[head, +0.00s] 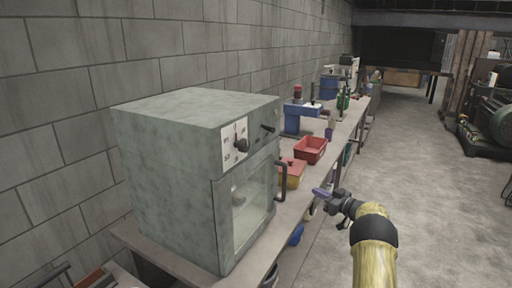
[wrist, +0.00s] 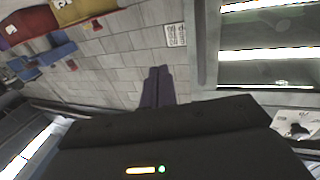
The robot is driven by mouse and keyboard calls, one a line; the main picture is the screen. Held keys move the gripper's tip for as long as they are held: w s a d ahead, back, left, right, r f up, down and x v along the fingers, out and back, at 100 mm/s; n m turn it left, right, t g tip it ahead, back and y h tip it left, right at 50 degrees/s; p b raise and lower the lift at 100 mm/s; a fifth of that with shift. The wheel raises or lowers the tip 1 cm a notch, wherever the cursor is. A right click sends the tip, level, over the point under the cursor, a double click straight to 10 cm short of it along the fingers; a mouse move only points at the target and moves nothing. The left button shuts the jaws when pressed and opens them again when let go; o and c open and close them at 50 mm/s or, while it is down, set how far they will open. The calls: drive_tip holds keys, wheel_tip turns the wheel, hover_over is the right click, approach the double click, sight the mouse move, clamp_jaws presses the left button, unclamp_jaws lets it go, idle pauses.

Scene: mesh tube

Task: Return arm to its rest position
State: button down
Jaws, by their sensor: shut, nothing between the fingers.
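My arm (head: 374,245) reaches up from the lower right in the head view and bends left toward the workbench. My gripper (head: 318,191) has purple fingers and is near the bench's front edge, to the right of the oven's door handle. In the wrist view the two fingers of my gripper (wrist: 158,72) lie together, with nothing held between them. I cannot tell how far the fingers are from the bench.
A grey-green oven (head: 165,150) with its glass door shut stands on the bench (head: 170,262) at left. Bare floor (head: 425,170) lies to the right.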

drive_tip(key=s+a+r+m+h+p, duration=0.2)
drive_tip(key=s+r+m+h+p, duration=0.25)
drive_tip(key=r+m+h, duration=0.45)
drive_tip(key=s+a+f+g+h+p, duration=0.1)
drive_tip(key=s+a+g, duration=0.4)
drive_tip(key=s, duration=1.5)
drive_tip(key=s+a+f+n+g+h+p, duration=0.1)
drive_tip(key=s+a+g+p, duration=0.2)
drive_tip(key=s, duration=1.7)
drive_tip(key=a+g, duration=0.3)
drive_tip(key=a, duration=0.2)
drive_tip(key=shift+s+a+g+p, duration=0.3)
drive_tip(key=shift+s+a, duration=0.05)
drive_tip(key=shift+s, duration=0.05)
